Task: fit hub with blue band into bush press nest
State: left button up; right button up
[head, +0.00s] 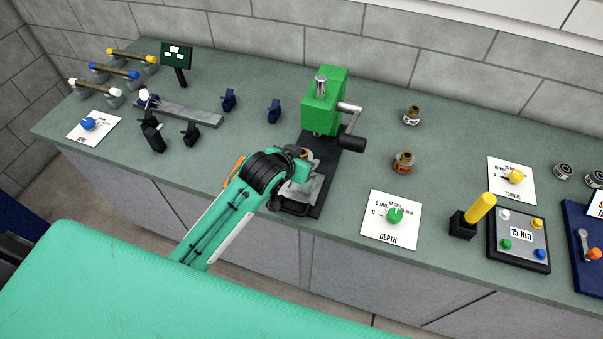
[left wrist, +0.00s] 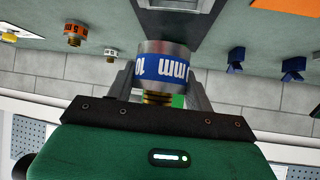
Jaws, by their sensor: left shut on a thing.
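The hub with the blue band (left wrist: 165,66) is a grey metal cylinder with a brassy end and white lettering on its band. My left gripper (left wrist: 160,90) is shut on it, one finger on each side. In the head view my left gripper (head: 297,190) is over the front part of the black base of the bush press (head: 322,100). The press has a green head and a crank handle on its right. The nest is hidden behind my gripper in the head view, and I cannot tell whether the hub touches it. My right gripper is out of view.
An orange-banded hub (head: 404,163) and a white-banded hub (head: 412,116) stand right of the press. The depth dial card (head: 375,232) lies at front right, near a yellow-handled tool (head: 480,208). Small dark blue blocks (head: 229,100) stand to the left. Bench between them is bare.

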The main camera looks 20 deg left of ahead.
pick_arm(q)
notch_tip(320, 180, down, 3)
jog(key=shift+r, duration=0.1)
jog(key=shift+f+p, duration=0.3)
jog(key=shift+f, duration=0.3)
notch_tip(320, 180, down, 3)
jog(key=shift+f+p, duration=0.1)
jog(key=shift+p, duration=0.25)
jog(key=shift+f, duration=0.2)
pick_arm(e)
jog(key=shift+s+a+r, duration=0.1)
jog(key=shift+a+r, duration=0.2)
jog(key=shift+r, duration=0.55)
pick_arm(q)
jog(key=shift+f, duration=0.15)
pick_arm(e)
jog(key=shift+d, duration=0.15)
pick_arm(q)
jog(key=shift+f, duration=0.2)
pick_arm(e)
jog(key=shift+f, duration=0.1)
